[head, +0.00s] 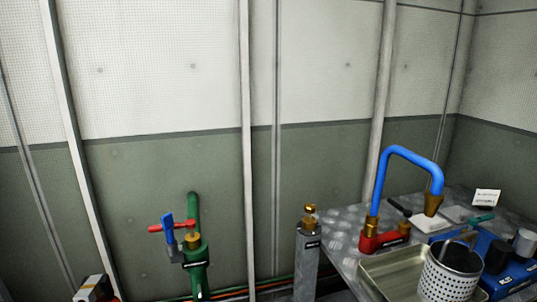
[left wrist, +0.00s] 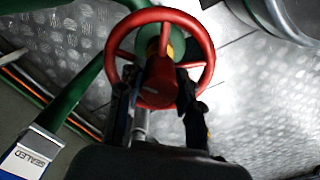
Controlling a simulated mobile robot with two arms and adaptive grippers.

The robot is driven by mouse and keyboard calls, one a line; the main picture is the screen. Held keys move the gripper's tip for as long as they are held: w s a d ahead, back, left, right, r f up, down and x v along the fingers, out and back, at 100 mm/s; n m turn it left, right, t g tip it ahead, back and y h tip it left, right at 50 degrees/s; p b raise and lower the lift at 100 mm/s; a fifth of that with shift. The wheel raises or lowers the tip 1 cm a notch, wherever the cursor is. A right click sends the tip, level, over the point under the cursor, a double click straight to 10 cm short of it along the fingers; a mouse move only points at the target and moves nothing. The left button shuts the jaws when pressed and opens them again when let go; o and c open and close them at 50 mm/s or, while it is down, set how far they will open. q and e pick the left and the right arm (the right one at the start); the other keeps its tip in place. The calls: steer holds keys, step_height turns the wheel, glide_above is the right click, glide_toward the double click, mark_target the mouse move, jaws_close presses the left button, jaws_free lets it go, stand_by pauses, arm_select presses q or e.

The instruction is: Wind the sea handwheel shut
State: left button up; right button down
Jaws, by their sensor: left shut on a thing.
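The red handwheel (left wrist: 111,62) shows in the left wrist view, with its spokes and a red middle part, on a green pipe fitting. My left gripper (left wrist: 160,95) is shut on the handwheel, with one dark finger to each side of the wheel's near part. The fingers hide some of the near rim, so the exact contact is hard to see. I cannot make out this wheel for certain in the head view. My right gripper is in neither view.
A green valve (head: 197,275) with a blue lever (head: 168,230) stands by the wall. A metal bench at right carries a blue spout (head: 412,155), a tray and a perforated basket (head: 447,280).

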arm_select(q)
steer(key=m, duration=0.5)
steer(key=shift+s+a+f, duration=0.15)
steer(key=shift+s+f, duration=0.05)
steer(key=shift+f, duration=0.15)
steer(key=o, duration=0.9)
steer(key=shift+c, duration=0.2)
steer(key=shift+o, duration=0.7)
steer(key=shift+w+f, duration=0.1)
steer(key=shift+w, duration=0.05)
